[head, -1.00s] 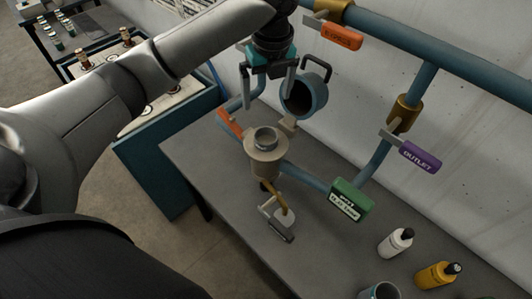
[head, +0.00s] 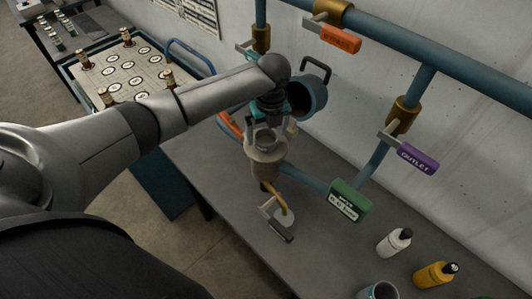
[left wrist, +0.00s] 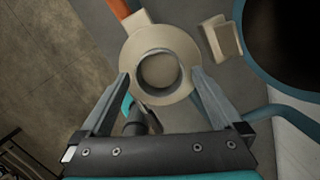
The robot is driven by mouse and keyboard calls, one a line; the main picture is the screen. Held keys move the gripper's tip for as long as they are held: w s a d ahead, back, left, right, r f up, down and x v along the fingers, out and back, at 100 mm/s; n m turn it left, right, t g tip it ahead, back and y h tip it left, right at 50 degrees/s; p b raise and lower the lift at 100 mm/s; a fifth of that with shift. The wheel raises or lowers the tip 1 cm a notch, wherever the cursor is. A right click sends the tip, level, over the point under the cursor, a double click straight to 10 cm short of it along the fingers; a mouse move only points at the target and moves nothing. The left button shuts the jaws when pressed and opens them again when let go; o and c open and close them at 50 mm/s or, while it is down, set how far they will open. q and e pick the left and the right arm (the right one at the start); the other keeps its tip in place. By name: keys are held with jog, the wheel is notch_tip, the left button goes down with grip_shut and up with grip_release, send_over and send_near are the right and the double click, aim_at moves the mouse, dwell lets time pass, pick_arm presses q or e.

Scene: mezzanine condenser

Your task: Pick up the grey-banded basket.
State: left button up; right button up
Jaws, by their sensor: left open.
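A beige strainer housing (head: 267,165) stands on the pipework above the grey bench, its round mouth facing up. In the left wrist view, a grey ring (left wrist: 160,70) sits in the mouth of the housing (left wrist: 160,43). It may be the rim of the grey-banded basket; no band shows clearly. My left gripper (head: 266,135) is above the housing, pointing down. In the left wrist view my left gripper (left wrist: 161,74) is open, with its fingers apart on either side of the ring. Whether they touch anything cannot be told. My right gripper is not in view.
The round lid (head: 308,95) is swung open beside the housing. An orange handle (left wrist: 120,8), a green tag (head: 349,200) and a purple outlet handle (head: 418,160) are nearby.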

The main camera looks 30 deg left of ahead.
pick_arm(q)
jog(key=shift+a+f, duration=0.1)
jog(key=shift+f, duration=0.45)
grip_shut()
dwell(0.5)
jog(key=shift+r, duration=0.1)
